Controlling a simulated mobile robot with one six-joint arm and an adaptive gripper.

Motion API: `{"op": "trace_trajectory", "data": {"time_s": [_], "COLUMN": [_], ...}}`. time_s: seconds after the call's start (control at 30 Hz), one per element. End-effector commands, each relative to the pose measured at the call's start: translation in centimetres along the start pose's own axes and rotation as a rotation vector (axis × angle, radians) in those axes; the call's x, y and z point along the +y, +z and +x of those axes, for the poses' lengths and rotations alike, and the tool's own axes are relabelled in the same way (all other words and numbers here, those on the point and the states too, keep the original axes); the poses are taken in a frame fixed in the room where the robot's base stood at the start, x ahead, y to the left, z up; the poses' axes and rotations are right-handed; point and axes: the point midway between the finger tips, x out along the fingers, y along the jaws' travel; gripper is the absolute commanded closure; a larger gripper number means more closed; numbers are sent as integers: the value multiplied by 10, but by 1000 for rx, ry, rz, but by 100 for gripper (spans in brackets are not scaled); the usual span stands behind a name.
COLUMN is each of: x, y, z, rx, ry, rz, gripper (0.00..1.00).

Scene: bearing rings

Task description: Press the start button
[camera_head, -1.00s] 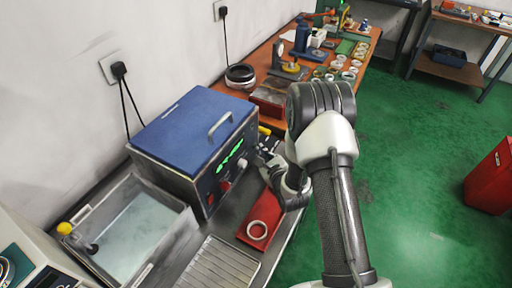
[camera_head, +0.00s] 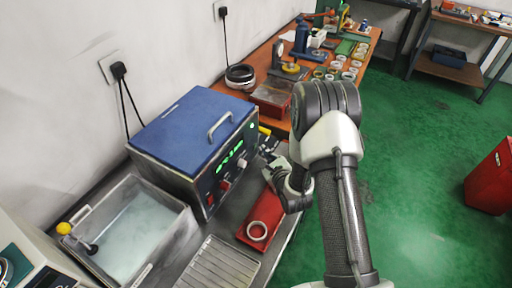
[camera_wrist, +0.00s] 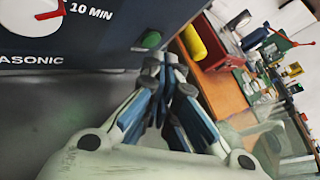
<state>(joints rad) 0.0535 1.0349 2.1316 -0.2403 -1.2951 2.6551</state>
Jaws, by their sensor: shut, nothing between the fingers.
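The ultrasonic cleaner (camera_head: 185,130) is a steel box with a blue lid, and its dark front panel faces my arm. A green button (camera_wrist: 151,40) sits at the panel's lower right in the wrist view. My gripper (camera_head: 272,163) is shut and empty in front of the panel. In the wrist view its fingertips (camera_wrist: 163,62) are just below and right of the button, which stays visible; a small gap seems to separate them. The panel's display (camera_head: 231,151) glows green.
A red tray (camera_head: 264,217) with a metal ring (camera_head: 257,231) lies on the bench below my gripper. An open water basin (camera_head: 130,232) stands left of it. The orange table (camera_head: 262,58) behind holds several rings and tools.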

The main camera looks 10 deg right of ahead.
Motion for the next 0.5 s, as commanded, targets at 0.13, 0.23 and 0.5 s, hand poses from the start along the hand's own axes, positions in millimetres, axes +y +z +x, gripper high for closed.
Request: {"op": "trace_trajectory", "data": {"time_s": [0.13, 0.23, 0.5], "x": [0, -2, -15], "y": [0, -1, -15], "z": [0, -2, -19], "rx": [0, 0, 2], "ry": [0, 0, -3], "rz": [0, 0, 1], "gripper": [100, 100, 100]}}
